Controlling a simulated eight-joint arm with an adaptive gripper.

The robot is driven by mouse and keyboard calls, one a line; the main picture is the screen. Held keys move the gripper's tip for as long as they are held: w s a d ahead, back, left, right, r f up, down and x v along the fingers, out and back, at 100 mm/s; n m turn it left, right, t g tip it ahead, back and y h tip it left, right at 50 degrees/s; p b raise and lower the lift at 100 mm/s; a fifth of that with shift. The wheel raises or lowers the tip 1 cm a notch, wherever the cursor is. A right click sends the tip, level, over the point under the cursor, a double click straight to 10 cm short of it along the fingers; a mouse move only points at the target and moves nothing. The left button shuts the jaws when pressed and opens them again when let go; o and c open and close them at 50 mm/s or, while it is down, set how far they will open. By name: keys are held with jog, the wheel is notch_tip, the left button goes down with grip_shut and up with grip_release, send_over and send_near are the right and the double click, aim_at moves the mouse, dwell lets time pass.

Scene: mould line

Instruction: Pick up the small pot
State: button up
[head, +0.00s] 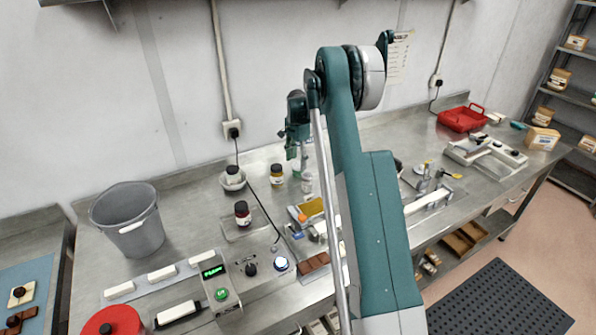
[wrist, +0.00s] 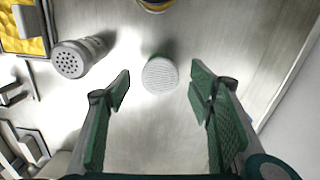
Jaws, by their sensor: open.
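A small pot with a round, white, finely ribbed top (wrist: 159,75) stands on the metal bench in the wrist view, seen from above. My gripper (wrist: 161,80) is open, its two green-padded fingers to the left and right of the pot with clear gaps on both sides; nothing is held. In the head view my gripper (head: 296,150) points down over the bench, and a pale pot (head: 297,170) shows partly below it. The pot's side is mostly hidden from above.
A metal shaker with a holed top (wrist: 74,60) stands close left of the pot. A yellow-labelled jar (head: 277,175) stands nearby. A yellow tray (wrist: 25,30) lies left. The wall (wrist: 292,110) rises at right. A grey bucket (head: 130,222) stands far left.

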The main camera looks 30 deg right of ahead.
aim_at(298, 165)
jog(key=shift+f, duration=0.2)
jog(key=shift+d+f, duration=0.2)
jog(key=shift+f, duration=2.3)
jog(key=shift+c, duration=0.5)
jog(key=c, duration=1)
